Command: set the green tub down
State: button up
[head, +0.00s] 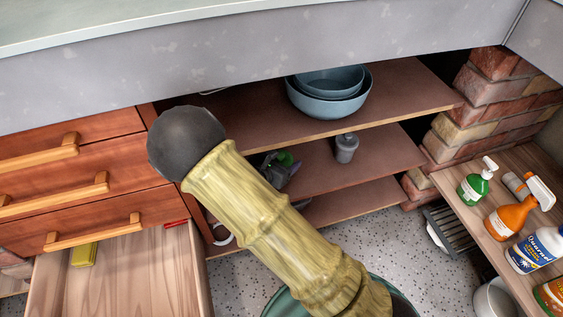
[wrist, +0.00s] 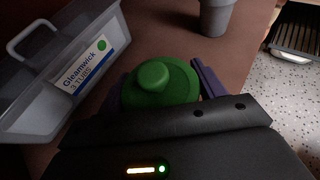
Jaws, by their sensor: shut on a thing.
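My gripper (wrist: 162,86) is shut on the green tub (wrist: 178,78), one purple finger on each side. The tub's round green lid and knob face the wrist camera. In the head view, my gripper (head: 275,173) is at the middle shelf, and a bit of the green tub (head: 285,158) shows there, mostly hidden by my gripper and arm. The brown shelf (head: 376,158) lies beneath the tub; I cannot tell whether the tub touches it.
A clear bin (wrist: 38,100) labelled "Gleamwick 3 TUBS" stands close left of the tub. A grey canister (head: 346,149) stands to the right, with bare shelf between. Bowls (head: 328,104) sit on the shelf above. An open drawer (head: 130,275) juts out at left.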

jog(key=shift+w+a+f+b, duration=0.15)
jog(key=shift+w+f+b, duration=0.35)
jog(key=shift+f, duration=0.3)
jog(key=shift+f, duration=0.1)
jog(key=o, duration=0.9)
jog(key=shift+o, duration=0.2)
